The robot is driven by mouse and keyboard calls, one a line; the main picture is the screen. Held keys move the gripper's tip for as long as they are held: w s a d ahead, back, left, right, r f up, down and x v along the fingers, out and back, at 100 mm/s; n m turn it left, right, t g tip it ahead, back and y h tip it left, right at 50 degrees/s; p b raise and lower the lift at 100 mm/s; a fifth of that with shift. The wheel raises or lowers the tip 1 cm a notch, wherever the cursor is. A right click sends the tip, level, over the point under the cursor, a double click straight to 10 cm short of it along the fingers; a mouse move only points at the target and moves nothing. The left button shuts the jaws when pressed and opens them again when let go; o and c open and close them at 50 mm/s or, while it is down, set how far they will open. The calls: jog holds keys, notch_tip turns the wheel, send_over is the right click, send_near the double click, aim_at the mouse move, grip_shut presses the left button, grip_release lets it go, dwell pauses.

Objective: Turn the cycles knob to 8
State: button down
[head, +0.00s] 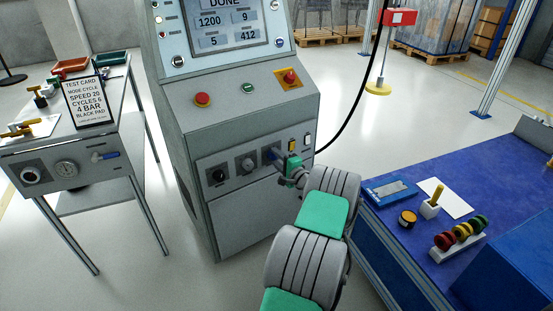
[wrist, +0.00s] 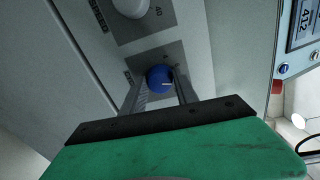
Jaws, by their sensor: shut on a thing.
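A blue knob (wrist: 159,77) with a white pointer line sits on a grey plate on the machine's front panel. It also shows in the head view (head: 268,154), the rightmost of three knobs in a row. Its lettering is too small to read, and no scale number by its pointer is legible. My gripper (wrist: 160,88) is in front of it, one finger on each side, shut on the knob. In the head view my gripper (head: 279,160) reaches the panel from the right.
A grey-white knob (head: 247,163) and a black knob (head: 219,175) are left of the blue one. Two small switches (head: 299,143) are just right of my gripper. The machine's screen (head: 228,25) reads DONE. A test card (head: 87,101) stands left; a blue bench (head: 490,190) is right.

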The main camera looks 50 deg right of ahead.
jog(key=shift+m, duration=0.3)
jog(key=c, duration=0.9)
grip_release()
jog(key=shift+c, duration=0.2)
jog(key=p+v, duration=0.1)
jog(key=v, duration=0.6)
jog(key=shift+s, duration=0.4)
jog(key=shift+a, duration=0.1)
